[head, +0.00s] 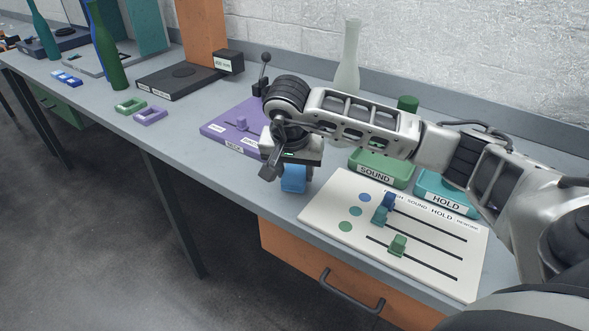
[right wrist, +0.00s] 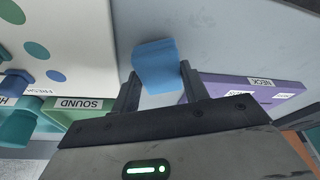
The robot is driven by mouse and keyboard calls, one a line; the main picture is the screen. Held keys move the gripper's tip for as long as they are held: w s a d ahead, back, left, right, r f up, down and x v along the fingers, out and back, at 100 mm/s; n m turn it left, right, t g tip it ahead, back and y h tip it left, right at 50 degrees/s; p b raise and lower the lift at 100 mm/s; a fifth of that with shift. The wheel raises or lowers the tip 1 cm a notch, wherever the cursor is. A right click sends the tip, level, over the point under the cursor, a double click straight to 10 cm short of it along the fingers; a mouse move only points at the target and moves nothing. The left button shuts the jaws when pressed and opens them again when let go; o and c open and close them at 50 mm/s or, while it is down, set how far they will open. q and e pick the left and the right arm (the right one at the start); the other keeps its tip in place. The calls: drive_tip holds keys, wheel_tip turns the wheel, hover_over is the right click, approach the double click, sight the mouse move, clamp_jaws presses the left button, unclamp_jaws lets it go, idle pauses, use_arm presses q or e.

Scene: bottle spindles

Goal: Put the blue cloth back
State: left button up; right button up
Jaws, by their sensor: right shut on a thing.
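The blue cloth (head: 293,178) is a small folded block hanging below my right gripper (head: 286,164) in the head view, near the front edge of the bench. In the right wrist view the blue cloth (right wrist: 157,66) sits between the two fingertips of the right gripper (right wrist: 158,80), which is shut on it. The grey bench surface shows past it. In the head view I cannot tell whether the cloth touches the bench. My left gripper is not in view.
A white board (head: 325,222) with slots and coloured sliders lies right of the cloth. A purple panel (head: 216,131) lies left. Behind stand green SOUND (head: 374,178) and teal HOLD (head: 446,206) trays and a pale bottle (head: 348,58). Bench room is clear left of the board.

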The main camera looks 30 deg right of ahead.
drive_tip(key=shift+f, duration=0.4)
drive_tip(key=shift+f, duration=0.1)
drive_tip(key=o, duration=1)
drive_tip(key=shift+c, duration=0.2)
drive_tip(key=shift+r, duration=0.25)
drive_tip(key=v, duration=1.2)
